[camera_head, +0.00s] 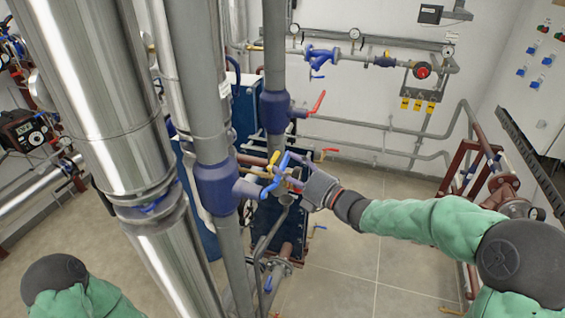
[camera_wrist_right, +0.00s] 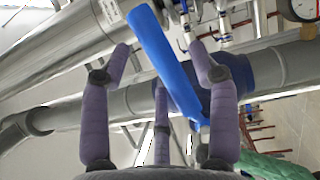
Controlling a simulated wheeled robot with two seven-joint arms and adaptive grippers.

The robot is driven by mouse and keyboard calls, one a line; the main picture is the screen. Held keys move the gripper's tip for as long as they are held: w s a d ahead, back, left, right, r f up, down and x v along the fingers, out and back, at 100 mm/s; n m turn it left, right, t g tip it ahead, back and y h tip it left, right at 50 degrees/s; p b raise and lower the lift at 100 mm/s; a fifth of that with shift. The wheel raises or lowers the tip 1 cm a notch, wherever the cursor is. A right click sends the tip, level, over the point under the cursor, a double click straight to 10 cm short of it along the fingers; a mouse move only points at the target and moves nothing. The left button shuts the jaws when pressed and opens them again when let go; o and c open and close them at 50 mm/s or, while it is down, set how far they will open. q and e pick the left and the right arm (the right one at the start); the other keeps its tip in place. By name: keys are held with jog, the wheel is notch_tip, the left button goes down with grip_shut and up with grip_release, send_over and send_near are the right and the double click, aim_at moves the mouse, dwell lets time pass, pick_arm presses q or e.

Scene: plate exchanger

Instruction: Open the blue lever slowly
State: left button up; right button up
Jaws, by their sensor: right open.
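The blue lever (camera_head: 277,175) sits on a dark blue valve body (camera_head: 217,187) on a grey vertical pipe, left of centre in the head view. In the right wrist view the blue lever (camera_wrist_right: 168,62) runs diagonally between the fingers. My right gripper (camera_head: 296,170) is at the lever, its fingers around it and spread. In the wrist view my right gripper (camera_wrist_right: 160,62) is open, with a finger on each side of the lever; I cannot tell whether any finger touches it. My left gripper is not in view; only my left arm shows at the lower left.
A red lever (camera_head: 317,102) on another blue valve stands behind and above. A thick shiny metal pipe (camera_head: 100,100) stands at the left. Brown pipework (camera_head: 500,195) stands at the right. Open tiled floor (camera_head: 350,270) lies below my right arm.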

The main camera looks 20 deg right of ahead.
jog(key=shift+x, duration=1.2)
grip_shut()
jog(key=b, duration=0.2)
jog(key=n+b, duration=0.1)
jog(key=b, duration=0.1)
jog(key=shift+s+a+r, duration=0.1)
jog(key=shift+s+r, duration=0.05)
jog(key=shift+r, duration=0.15)
jog(key=shift+r+b, duration=0.3)
jog(key=shift+b, duration=0.05)
jog(key=shift+n, duration=0.3)
jog(key=shift+r, duration=0.1)
